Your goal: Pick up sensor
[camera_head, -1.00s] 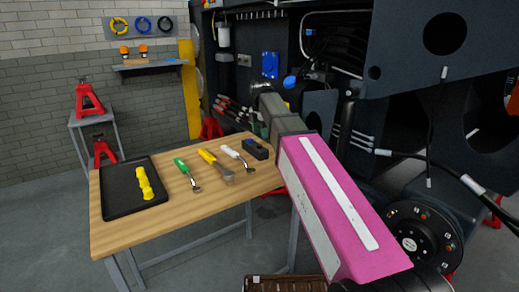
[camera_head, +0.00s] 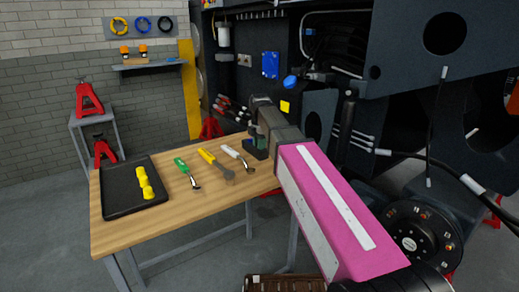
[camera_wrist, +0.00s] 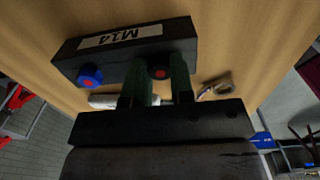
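A black block-shaped part labelled M14 (camera_wrist: 125,45), which I take for the sensor, is at the table's right end. It has a blue round fitting (camera_wrist: 90,77) with a red centre and a second red-centred fitting (camera_wrist: 160,72). My gripper's two green fingers (camera_wrist: 160,88) are at the block, one on each side of the second fitting, with a narrow gap between them. I cannot tell whether they press on it. In the camera_head view my gripper (camera_head: 258,140) partly hides the dark block (camera_head: 256,153).
The wooden table (camera_head: 180,222) holds a white-handled tool (camera_head: 235,154), a yellow-handled tool (camera_head: 212,161), a green-handled tool (camera_head: 186,170) and a black tray (camera_head: 118,192) with yellow pieces (camera_head: 144,184). The dark chassis (camera_head: 440,100) and its hub (camera_head: 415,235) stand close on the right.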

